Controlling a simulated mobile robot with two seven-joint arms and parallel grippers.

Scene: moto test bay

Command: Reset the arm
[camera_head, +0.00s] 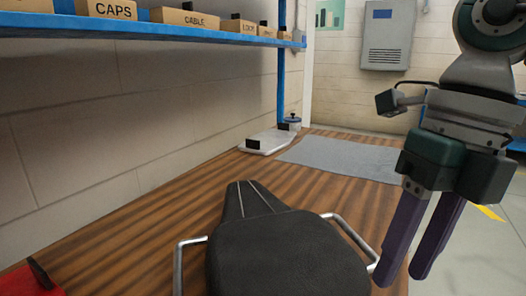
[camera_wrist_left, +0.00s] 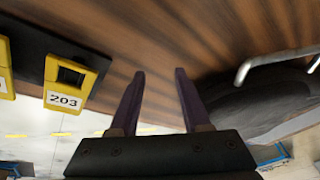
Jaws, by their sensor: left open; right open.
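My right gripper (camera_head: 402,278) hangs at the right of the head view with its two purple fingers pointing down, apart and empty, beside the table's right edge. My left gripper shows only in the left wrist view (camera_wrist_left: 160,72), where its two purple fingers are spread with nothing between them, in front of the wooden surface. My left arm is not seen in the head view.
A black seat (camera_head: 285,255) with metal side bars lies on the wooden table (camera_head: 330,190), left of my right gripper. A grey mat (camera_head: 340,158) lies behind. A blue shelf (camera_head: 190,31) holds boxes. A yellow frame marked 203 (camera_wrist_left: 65,101) shows in the left wrist view.

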